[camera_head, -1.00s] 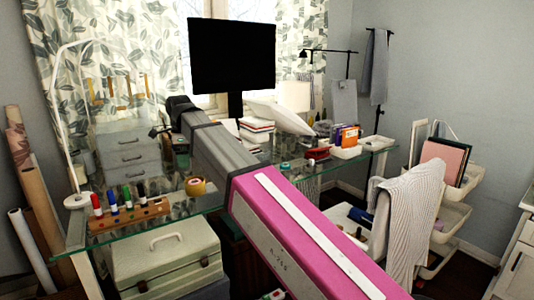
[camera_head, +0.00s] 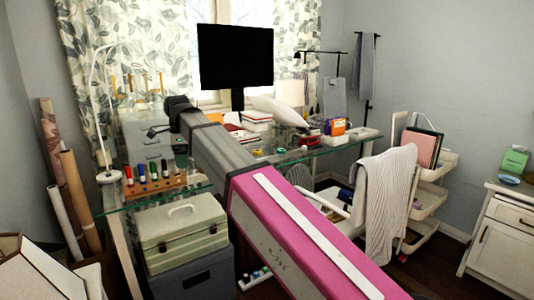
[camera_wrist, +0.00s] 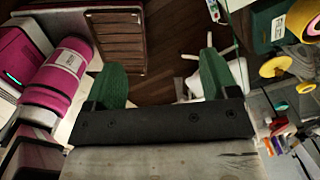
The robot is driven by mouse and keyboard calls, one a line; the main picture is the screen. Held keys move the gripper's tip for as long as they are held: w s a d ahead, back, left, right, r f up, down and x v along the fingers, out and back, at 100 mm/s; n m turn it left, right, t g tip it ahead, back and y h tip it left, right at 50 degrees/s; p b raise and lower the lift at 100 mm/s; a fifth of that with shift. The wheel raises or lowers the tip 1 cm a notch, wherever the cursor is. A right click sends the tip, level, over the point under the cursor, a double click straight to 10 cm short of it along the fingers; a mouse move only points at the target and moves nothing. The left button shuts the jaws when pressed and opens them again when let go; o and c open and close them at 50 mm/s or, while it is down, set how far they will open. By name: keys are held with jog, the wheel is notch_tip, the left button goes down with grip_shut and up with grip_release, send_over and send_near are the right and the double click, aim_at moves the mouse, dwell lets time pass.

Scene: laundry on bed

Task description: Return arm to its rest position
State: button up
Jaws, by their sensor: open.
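My arm stretches away over the glass desk (camera_head: 150,201) in the head view, with its pink and grey links crossing the middle of the picture. The dark end of the arm is beyond the row of markers, in front of the window; its fingers cannot be made out there. In the wrist view my gripper (camera_wrist: 160,64) shows two green fingers spread wide apart. Nothing is between them, only dark wooden floor farther off. My own pink arm parts show at the left of the wrist view.
A monitor (camera_head: 236,57) stands behind the arm. A marker rack (camera_head: 155,188) is left of it, above a pale green toolbox (camera_head: 183,240). A chair with a striped cloth (camera_head: 390,200), a white trolley (camera_head: 432,196) and a white cabinet (camera_head: 507,243) stand right. Cardboard boxes (camera_head: 45,275) are at lower left.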

jog(key=w+d+f+n, duration=0.2)
jog(key=d+f+n, duration=0.2)
jog(key=d+f, duration=0.8)
jog(key=w+d+f+n, duration=0.2)
jog(key=d+f+n, duration=0.1)
jog(key=d+f, duration=0.85)
jog(key=s+d+f+n, duration=0.4)
jog(key=d+f, duration=0.5)
jog(key=d, duration=0.3)
jog(key=s+d+f+n, duration=0.4)
jog(key=s+d+f, duration=0.2)
jog(key=d+f, duration=0.3)
jog(key=d, duration=0.3)
jog(key=shift+n, duration=0.3)
